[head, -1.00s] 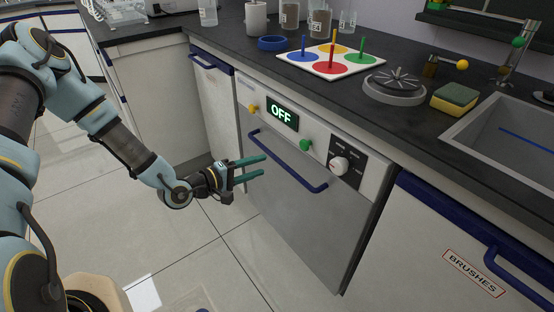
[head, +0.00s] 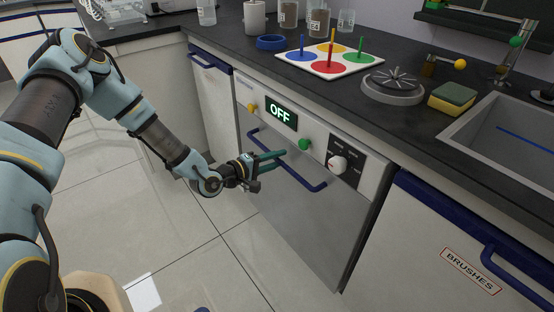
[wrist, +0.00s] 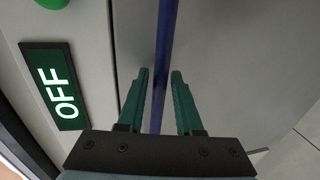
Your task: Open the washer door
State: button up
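The washer door (head: 300,225) is a grey front panel below the control strip, and it is shut. A blue bar handle (head: 303,176) runs across its top. My gripper (head: 282,158) is at the handle, with its green fingers pointing at the door. In the wrist view the fingers (wrist: 161,80) are open, and the blue handle (wrist: 167,40) runs between them, with a gap on either side. The display (head: 281,113) reads OFF; it also shows in the wrist view (wrist: 54,87).
A yellow button (head: 252,108), a green button (head: 304,144) and a white knob (head: 338,163) sit on the strip above the door. The counter (head: 330,100) overhangs above. The floor before the door is clear.

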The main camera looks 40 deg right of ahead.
grip_shut()
dwell(1.1)
